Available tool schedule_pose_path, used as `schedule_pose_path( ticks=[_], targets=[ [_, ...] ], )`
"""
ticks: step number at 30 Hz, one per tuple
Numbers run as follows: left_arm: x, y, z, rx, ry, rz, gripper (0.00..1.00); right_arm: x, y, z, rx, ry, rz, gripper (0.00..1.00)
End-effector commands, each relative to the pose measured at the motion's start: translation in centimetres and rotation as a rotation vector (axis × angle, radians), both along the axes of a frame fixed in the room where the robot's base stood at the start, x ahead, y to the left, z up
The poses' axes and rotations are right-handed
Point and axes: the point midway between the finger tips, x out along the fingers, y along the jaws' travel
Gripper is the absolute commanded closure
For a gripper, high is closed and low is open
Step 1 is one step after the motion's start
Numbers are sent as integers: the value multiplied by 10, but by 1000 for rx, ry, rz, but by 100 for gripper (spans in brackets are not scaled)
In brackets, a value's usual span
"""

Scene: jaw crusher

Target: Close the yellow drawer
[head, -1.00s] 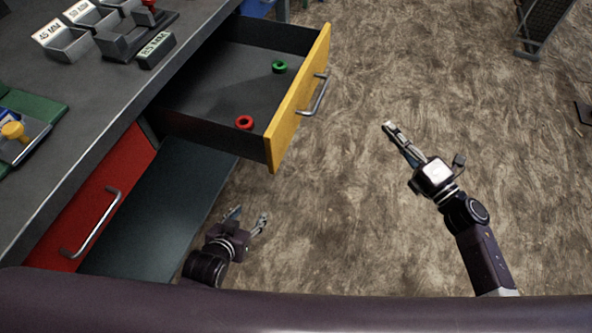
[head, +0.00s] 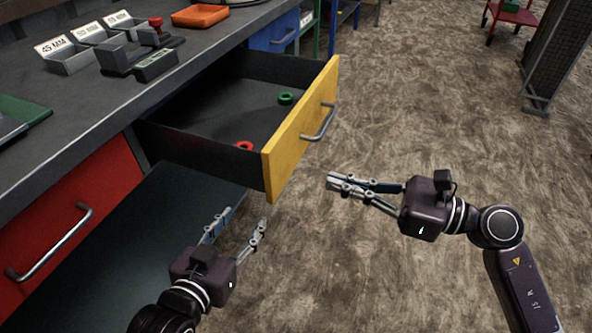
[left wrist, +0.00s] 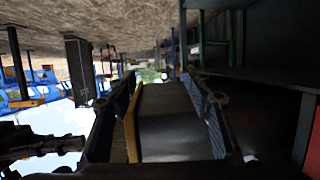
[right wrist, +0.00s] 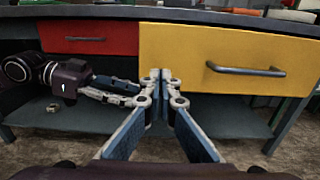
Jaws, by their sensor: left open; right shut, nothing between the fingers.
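The yellow drawer (head: 290,140) stands pulled out from the workbench. Its yellow front with a grey bar handle (head: 319,123) faces right. A green ring (head: 286,98) and a red ring (head: 244,146) lie inside. My right gripper (head: 332,182) is shut and empty, in front of the yellow face and apart from the handle in the head view. In the right wrist view, the yellow front (right wrist: 190,65) and its handle (right wrist: 245,70) lie beyond the fingertips; contact cannot be told. My left gripper (head: 245,217) is open and empty, low beside the drawer's near corner.
A red drawer (head: 75,215) with a bar handle sits shut at the left, above a dark lower shelf (head: 130,250). Labelled bins (head: 70,60) and an orange tray (head: 200,15) stand on the bench top.

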Motion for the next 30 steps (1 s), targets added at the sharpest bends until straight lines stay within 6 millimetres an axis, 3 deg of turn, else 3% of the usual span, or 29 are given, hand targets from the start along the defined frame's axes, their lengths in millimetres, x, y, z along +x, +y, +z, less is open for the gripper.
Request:
schedule_pose_path(
  ticks=[6, 12, 18, 30],
  targets=[
    [0, 0, -1, 1, 4, 1, 53, 15, 45, 1, 5, 0, 2, 100],
    [2, -1, 4, -5, -21, 0, 53, 24, 72, 0, 5, 2, 0, 100],
    [4, -1, 8, -9, -41, 0, 53, 27, 82, 0, 3, 2, -1, 100],
    [4, -2, 9, -10, -43, -2, 53, 28, 84, 0, 2, 3, -1, 100]
  ],
)
